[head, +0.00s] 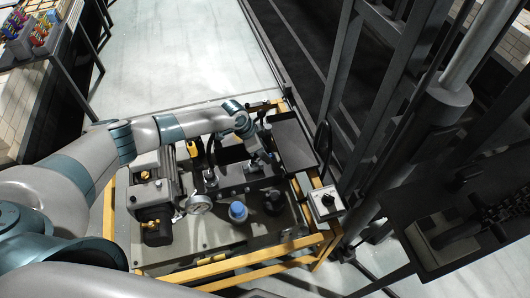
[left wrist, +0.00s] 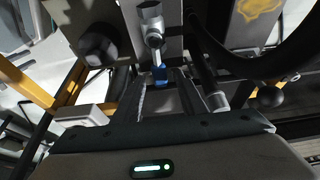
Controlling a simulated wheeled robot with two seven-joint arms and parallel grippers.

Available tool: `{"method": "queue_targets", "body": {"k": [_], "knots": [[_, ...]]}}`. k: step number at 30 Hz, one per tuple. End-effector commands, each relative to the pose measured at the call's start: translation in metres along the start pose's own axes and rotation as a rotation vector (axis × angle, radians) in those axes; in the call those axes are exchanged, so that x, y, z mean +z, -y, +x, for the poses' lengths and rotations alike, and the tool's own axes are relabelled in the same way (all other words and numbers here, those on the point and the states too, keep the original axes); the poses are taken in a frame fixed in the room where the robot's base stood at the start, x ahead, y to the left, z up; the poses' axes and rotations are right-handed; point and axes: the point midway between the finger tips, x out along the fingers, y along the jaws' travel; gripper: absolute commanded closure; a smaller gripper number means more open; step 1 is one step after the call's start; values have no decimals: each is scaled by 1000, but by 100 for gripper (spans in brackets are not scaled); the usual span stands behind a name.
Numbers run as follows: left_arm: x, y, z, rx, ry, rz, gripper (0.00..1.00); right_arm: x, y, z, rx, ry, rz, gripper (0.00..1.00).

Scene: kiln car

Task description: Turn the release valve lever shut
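The release valve lever shows in the left wrist view as a thin metal arm ending in a blue grip (left wrist: 160,73). It hangs from a silver valve body (left wrist: 150,12). My left gripper (left wrist: 165,84) is open, with its fingertips close to the blue grip, which lies in line with the gap between them. I cannot tell whether they touch it. In the head view my left gripper (head: 264,158) reaches down into the machinery near the dark tray, and the lever there is not clearly visible. My right gripper is not in view.
A yellow-railed frame (head: 240,268) surrounds the machinery. Inside are a grey pump unit (head: 153,192), a round gauge (head: 199,204) and a blue cap (head: 238,212). A dark tray (head: 293,142) and a white knob box (head: 326,203) stand at right. The pale floor (head: 185,45) behind is clear.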

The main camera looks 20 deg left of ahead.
Motion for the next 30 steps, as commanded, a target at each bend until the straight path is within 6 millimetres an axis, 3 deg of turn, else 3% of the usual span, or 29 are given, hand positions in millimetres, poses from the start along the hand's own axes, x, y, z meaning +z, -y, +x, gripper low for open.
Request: {"method": "queue_targets", "body": {"k": [14, 19, 20, 30], "knots": [[0, 0, 10, 0, 0, 1, 62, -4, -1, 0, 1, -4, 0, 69], [0, 0, 10, 0, 0, 1, 98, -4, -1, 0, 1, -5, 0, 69], [0, 0, 10, 0, 0, 1, 100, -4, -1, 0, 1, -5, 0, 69], [4, 0, 10, 5, 1, 12, 100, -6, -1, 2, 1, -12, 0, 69]]}}
